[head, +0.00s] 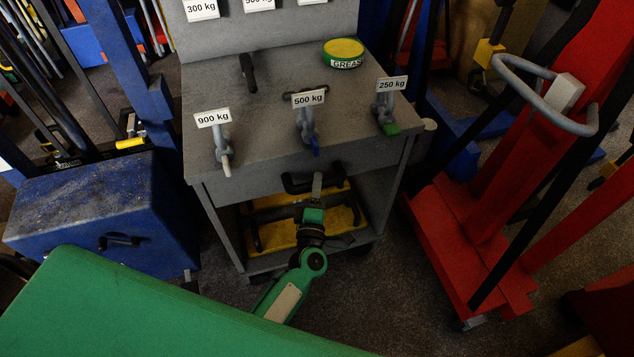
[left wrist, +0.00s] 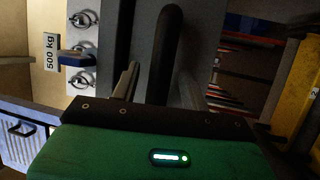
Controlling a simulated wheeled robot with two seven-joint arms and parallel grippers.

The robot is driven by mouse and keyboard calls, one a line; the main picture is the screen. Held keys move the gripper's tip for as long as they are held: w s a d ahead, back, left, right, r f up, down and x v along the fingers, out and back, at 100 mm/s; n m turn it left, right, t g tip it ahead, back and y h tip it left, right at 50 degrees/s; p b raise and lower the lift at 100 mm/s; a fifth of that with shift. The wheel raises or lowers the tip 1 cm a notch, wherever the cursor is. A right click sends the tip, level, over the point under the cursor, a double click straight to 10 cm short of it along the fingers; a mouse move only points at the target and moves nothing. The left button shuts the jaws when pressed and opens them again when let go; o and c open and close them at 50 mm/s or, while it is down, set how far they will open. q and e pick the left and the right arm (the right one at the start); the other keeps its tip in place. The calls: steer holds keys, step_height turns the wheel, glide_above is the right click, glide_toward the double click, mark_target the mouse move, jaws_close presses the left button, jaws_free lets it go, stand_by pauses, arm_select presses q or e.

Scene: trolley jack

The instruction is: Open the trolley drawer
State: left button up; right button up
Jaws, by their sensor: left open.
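The grey trolley (head: 250,95) stands in the middle of the head view. Its drawer front (head: 240,188) lies just under the top and looks closed, flush with the body. The drawer has a black bar handle (head: 292,187), which also shows large in the left wrist view (left wrist: 165,45). My left gripper (head: 317,186) is at the right part of the handle. In the left wrist view its open fingers (left wrist: 158,88) stand on either side of the handle; contact cannot be told. My right gripper is not in view.
On the trolley top are a grease tin (head: 344,53), a black tool (head: 248,73) and hooks labelled 900 kg (head: 222,145), 500 kg (head: 307,128) and 250 kg (head: 385,108). Blue equipment (head: 105,215) stands left, a red jack (head: 470,245) right. A yellow item (head: 272,232) lies on the lower shelf.

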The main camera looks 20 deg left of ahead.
arm_select(q)
steer(key=shift+w+a+r, duration=0.1)
steer(key=shift+w, duration=0.45)
jaws_close()
steer(key=shift+s, duration=0.1)
